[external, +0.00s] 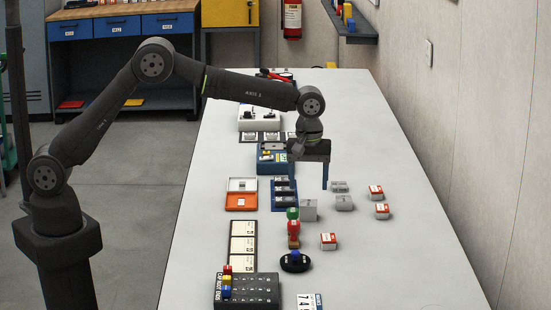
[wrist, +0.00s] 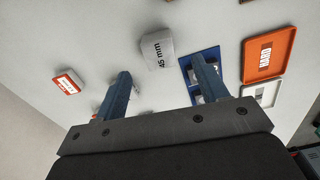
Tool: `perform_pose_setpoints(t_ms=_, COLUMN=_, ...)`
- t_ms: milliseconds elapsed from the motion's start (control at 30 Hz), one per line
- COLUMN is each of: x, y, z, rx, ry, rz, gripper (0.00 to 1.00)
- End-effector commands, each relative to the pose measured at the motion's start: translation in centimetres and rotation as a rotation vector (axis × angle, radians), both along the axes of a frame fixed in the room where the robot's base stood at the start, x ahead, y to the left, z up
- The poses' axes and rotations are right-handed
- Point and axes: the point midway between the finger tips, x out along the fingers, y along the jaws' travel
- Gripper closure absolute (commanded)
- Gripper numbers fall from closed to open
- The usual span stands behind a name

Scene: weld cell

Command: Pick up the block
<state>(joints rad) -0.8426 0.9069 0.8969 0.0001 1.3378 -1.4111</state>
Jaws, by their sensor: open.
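Several grey blocks stand on the table. The largest, a pale grey block (external: 309,210) marked "45 mm", also shows in the wrist view (wrist: 156,49), ahead of my fingers. Two smaller grey blocks, the nearer (external: 344,203) and the farther (external: 339,187), stand to its right in the external view. In the wrist view they are partly hidden by my left-hand finger. My gripper (external: 309,178) points down above the table, with its blue fingers apart. In the wrist view my gripper (wrist: 162,65) is open with nothing between the fingers. It does not appear to touch any block.
A blue tray (external: 284,193) and an orange tray (external: 241,201) lie left. A red stamp-like item (external: 294,228) and a black round base (external: 295,263) stand nearer the camera. The table's right side is mostly clear.

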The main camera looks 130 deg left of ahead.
Motion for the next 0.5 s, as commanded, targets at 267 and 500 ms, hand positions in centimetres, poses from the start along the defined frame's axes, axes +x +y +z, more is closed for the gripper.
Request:
perform_pose_setpoints(t_ms=267, x=0.0, y=0.0, z=-3.0, rx=0.000, ry=0.000, rz=0.000, gripper=0.34)
perform_pose_setpoints(t_ms=500, x=-0.1, y=0.3, z=-5.1, rx=-0.001, ry=0.002, rz=0.000, gripper=0.34)
